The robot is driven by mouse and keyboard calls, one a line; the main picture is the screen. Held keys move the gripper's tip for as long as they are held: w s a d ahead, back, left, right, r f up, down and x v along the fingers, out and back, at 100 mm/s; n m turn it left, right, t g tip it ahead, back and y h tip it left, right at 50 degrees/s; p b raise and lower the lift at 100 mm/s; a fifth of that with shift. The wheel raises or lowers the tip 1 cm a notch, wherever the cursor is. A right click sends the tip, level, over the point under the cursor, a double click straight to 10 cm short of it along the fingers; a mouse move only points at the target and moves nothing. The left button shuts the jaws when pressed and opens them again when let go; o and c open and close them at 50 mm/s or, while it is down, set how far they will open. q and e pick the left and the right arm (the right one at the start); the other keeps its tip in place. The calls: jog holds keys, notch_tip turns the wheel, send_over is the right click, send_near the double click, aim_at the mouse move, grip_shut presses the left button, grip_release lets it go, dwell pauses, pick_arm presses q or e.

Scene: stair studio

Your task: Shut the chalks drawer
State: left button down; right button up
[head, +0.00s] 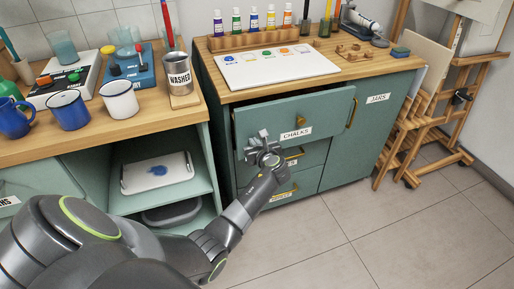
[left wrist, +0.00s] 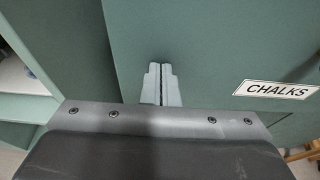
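The chalks drawer (head: 318,112) has a green front with a white CHALKS label and stands out from the cabinet, partly open. The label also shows at the right in the left wrist view (left wrist: 276,89). My left gripper (head: 262,147) is in front of the drawer's lower left part, below its brass handle (head: 273,118). In the left wrist view the fingers (left wrist: 161,84) are together, with nothing seen between them, and point at the green front. I cannot tell whether they touch it. My right gripper is not in view.
A wooden counter (head: 215,88) lies above, with a white palette board (head: 275,68) and paint bottles. More labelled drawers (head: 305,186) are below. An open shelf with a tray (head: 157,173) is at the left, an easel (head: 425,120) at the right. The tiled floor in front is clear.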

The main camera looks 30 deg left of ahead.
aim_at(251, 136)
pick_arm(q)
jog(key=w+a, duration=0.1)
jog(key=a, duration=0.1)
jog(key=w+a, duration=0.2)
jog(key=shift+w+a, duration=0.2)
jog(key=shift+a, duration=0.05)
jog(key=shift+w+a+b, duration=0.25)
jog(key=shift+a+b, duration=0.05)
jog(key=shift+a+r, duration=0.1)
jog(key=shift+r, duration=0.2)
